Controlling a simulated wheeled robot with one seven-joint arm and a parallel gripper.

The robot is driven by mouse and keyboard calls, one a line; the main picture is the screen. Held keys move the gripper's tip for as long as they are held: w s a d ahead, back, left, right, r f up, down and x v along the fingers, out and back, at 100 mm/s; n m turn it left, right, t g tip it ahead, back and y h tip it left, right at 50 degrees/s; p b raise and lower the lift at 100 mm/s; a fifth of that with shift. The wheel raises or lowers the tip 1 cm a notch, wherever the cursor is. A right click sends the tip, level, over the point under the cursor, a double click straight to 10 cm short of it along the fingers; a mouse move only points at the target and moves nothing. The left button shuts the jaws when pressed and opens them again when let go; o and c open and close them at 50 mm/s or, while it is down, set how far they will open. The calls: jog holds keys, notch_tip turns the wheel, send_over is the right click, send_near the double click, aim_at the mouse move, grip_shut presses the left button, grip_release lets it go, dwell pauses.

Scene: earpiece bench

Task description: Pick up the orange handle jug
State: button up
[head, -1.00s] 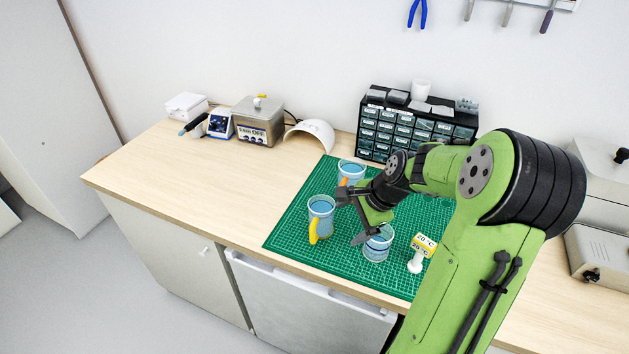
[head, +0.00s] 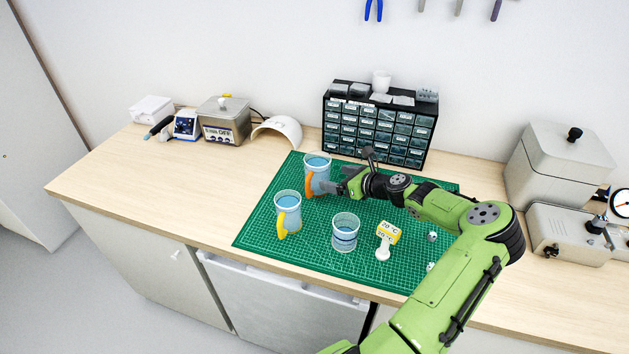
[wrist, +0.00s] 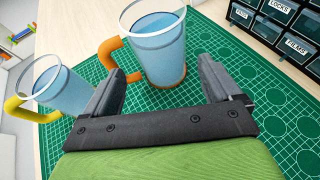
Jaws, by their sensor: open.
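The orange handle jug (head: 317,172) stands upright at the back left of the green cutting mat (head: 262,222), with blue contents and its orange handle toward the front left. In the wrist view the jug (wrist: 160,50) stands just beyond my fingertips, its handle at its left. My gripper (head: 345,181) is open at the jug's right side; in the wrist view the open fingers (wrist: 162,82) point toward the jug's lower body with nothing clearly gripped. Whether a finger touches the jug, I cannot tell.
A yellow handle jug (head: 288,208) stands front left of the orange one; it also shows in the wrist view (wrist: 62,90). A black drawer cabinet (head: 378,128) stands behind.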

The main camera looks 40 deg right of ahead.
aim_at(326, 174)
jog(key=x, duration=0.6)
jog(key=shift+s+r, duration=0.1)
jog(key=shift+r, duration=0.05)
jog(key=c, duration=1.3)
